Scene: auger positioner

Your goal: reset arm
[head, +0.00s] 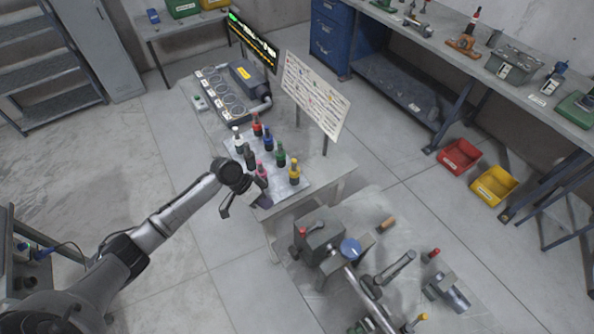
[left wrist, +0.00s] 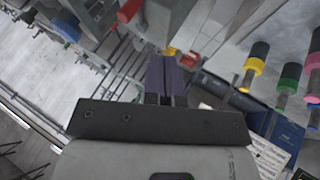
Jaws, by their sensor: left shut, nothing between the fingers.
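My left arm reaches in from the left in the head view, with its left gripper (head: 263,200) beside the near edge of the small table of colored-cap bottles. In the left wrist view the two dark fingers of the left gripper (left wrist: 171,75) are together, with nothing between them. The bottles, such as the yellow-capped bottle (head: 294,170) and the pink-capped bottle (head: 261,170), stand upright close to the gripper. The yellow-capped bottle also shows in the left wrist view (left wrist: 254,65), apart from the fingers. My right gripper does not show.
A bench machine with a blue knob (head: 350,249) stands at the lower right. A sign board (head: 315,95) rises behind the bottles. A long workbench (head: 470,60) runs along the right, with red (head: 460,157) and yellow (head: 494,186) bins on the floor. Open floor lies left.

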